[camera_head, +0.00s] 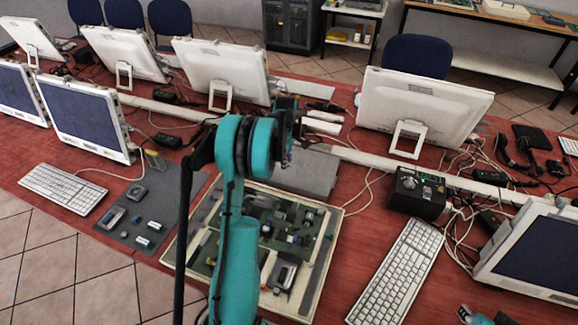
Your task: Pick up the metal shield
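A green circuit board in a pale frame (330,228) lies on the red table, partly hidden by my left arm. A grey metallic piece (284,274) sits on its lower part and looks like a metal shield. Similar small grey metallic pieces (113,217) lie on the dark mat (180,205) to the left, so I cannot tell for certain which is the shield. My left gripper (288,135) is above the table beyond the board, apart from these pieces; its fingers are mostly hidden by the teal wrist. My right gripper (480,316) shows only partly at the bottom edge, right of the keyboard.
A flat grey box (308,172) lies just behind the board. A black box (418,191) with cables and a white keyboard (397,272) stand to the right. Monitors (424,105) and tangled cables fill the back. Another keyboard (63,188) lies at left.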

